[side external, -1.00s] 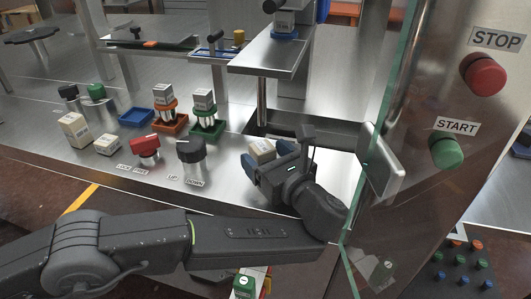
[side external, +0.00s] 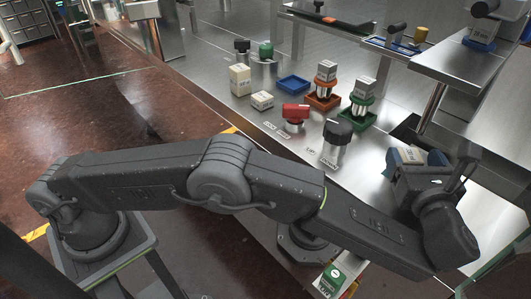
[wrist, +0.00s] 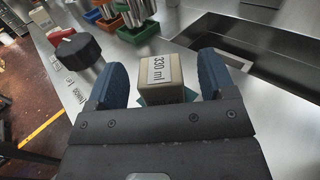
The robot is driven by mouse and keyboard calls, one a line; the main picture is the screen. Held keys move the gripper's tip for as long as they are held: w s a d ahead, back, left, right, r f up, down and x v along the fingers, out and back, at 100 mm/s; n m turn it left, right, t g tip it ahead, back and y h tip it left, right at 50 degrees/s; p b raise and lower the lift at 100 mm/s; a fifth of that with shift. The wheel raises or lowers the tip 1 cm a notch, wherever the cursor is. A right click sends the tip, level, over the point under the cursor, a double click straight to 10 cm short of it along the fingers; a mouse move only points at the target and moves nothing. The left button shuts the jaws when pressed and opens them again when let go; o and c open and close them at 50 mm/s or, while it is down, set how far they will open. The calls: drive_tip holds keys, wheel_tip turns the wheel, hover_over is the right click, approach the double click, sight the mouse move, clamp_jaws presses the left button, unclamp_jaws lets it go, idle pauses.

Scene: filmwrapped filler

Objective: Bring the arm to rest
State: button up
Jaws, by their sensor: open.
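My gripper (side external: 418,159) is low over the steel worktop, its blue fingers spread. In the wrist view my gripper (wrist: 163,82) has one finger on each side of a beige block (wrist: 160,76) marked "330 ml", with a visible gap on both sides. A bit of teal shows under the block; what it is I cannot tell. In the side view the block (side external: 411,155) is partly hidden by my gripper. My arm is bent low across the front of the worktop.
A black knob (side external: 337,137) and a red knob (side external: 294,115) stand left of my gripper. Green (side external: 359,117) and orange (side external: 322,101) trays hold marked parts, beside an empty blue tray (side external: 294,84). A raised steel shelf (side external: 455,66) is behind. A dark recess (wrist: 235,62) lies right of the block.

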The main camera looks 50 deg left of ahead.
drive_tip(key=shift+x, duration=0.8)
drive_tip(key=shift+a+r, duration=0.1)
drive_tip(key=shift+r, duration=0.15)
drive_tip(key=s+a+r+m+t+h, duration=0.1)
drive_tip(key=s+r+h, duration=0.2)
drive_tip(key=r, duration=0.4)
drive_tip(key=s+a+r+t+h, duration=0.1)
drive_tip(key=s+a+r+h, duration=0.1)
drive_tip(key=s+r+h, duration=0.3)
drive_tip(key=a+r+m+t+h, duration=0.1)
drive_tip(key=a+r+m+h, duration=0.85)
drive_tip(key=m, duration=1.05)
drive_tip(key=s+a+f+m+g+y, duration=0.1)
drive_tip(key=s+a+f+m+g, duration=0.2)
drive_tip(key=s+a+f+m, duration=0.2)
drive_tip(key=s+a+f+m+g+y, duration=0.2)
drive_tip(key=s+a+f+m, duration=0.3)
drive_tip(key=s+m, duration=0.5)
drive_tip(key=s+a+f+m+g+y, duration=0.1)
drive_tip(key=s+a+f+m+g, duration=0.4)
drive_tip(key=s+a+m, duration=0.2)
drive_tip(key=shift+s+a+f+m+y, duration=0.25)
drive_tip(key=shift+s+a+m+y, duration=0.15)
drive_tip(key=shift+s+m, duration=0.5)
